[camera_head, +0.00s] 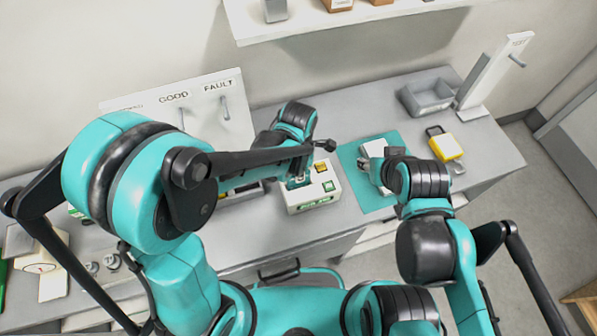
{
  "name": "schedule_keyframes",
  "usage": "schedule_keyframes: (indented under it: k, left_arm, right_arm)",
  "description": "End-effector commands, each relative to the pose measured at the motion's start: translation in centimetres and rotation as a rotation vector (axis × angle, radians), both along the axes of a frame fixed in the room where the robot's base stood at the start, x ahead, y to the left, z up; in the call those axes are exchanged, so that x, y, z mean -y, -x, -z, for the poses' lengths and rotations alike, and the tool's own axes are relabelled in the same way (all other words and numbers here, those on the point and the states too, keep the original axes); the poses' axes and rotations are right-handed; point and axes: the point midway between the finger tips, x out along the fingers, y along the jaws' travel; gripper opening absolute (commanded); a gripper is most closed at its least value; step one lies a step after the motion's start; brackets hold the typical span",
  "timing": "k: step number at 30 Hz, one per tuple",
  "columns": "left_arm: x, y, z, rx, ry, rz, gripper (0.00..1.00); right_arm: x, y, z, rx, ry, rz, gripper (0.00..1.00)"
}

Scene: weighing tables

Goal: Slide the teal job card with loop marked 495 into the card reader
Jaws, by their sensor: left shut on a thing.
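The card reader appears to be the white box (329,190) near the middle of the table, with green and yellow patches on top and a green label on its front. My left gripper (300,178) is over the left part of this box, pointing down, and is mostly hidden by my own arm. It is shut on a small teal piece (296,184), apparently the job card. The number 495 and the loop cannot be read or made out. My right gripper (374,160) is above the teal mat (350,154); its fingers are too unclear to tell open from shut.
A grey tray (428,96) and a tall white stand with a peg (492,78) are at the back right. A yellow item with a dark loop (446,147) lies right of the mat. A white board marked GOOD and FAULT (205,112) stands behind.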

Motion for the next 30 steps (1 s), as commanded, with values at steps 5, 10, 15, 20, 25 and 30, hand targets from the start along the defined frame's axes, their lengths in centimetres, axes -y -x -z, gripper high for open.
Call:
schedule_keyframes:
  k: [5,10,15,20,25,30]
  left_arm:
    - [0.0,0.0,0.67,0.0,0.0,0.0,0.0]
    - [0.0,0.0,1.01,0.0,0.0,0.0,0.0]
    - [0.0,0.0,0.96,0.0,0.0,0.0,0.0]
    - [0.0,0.0,0.95,0.0,0.0,0.0,0.3]
    - [0.0,0.0,0.95,0.0,0.0,0.0,0.3]
    - [0.0,0.0,0.76,0.0,0.0,0.0,0.3]
  right_arm:
    - [0.0,0.0,0.64,0.0,0.0,0.0,0.4]
    - [0.0,0.0,0.95,0.0,0.0,0.0,0.4]
    - [0.0,0.0,0.89,0.0,0.0,0.0,0.4]
    - [0.0,0.0,0.88,0.0,0.0,0.0,0.4]
    - [0.0,0.0,0.88,0.0,0.0,0.0,0.4]
    - [0.0,0.0,0.89,0.0,0.0,0.0,0.4]
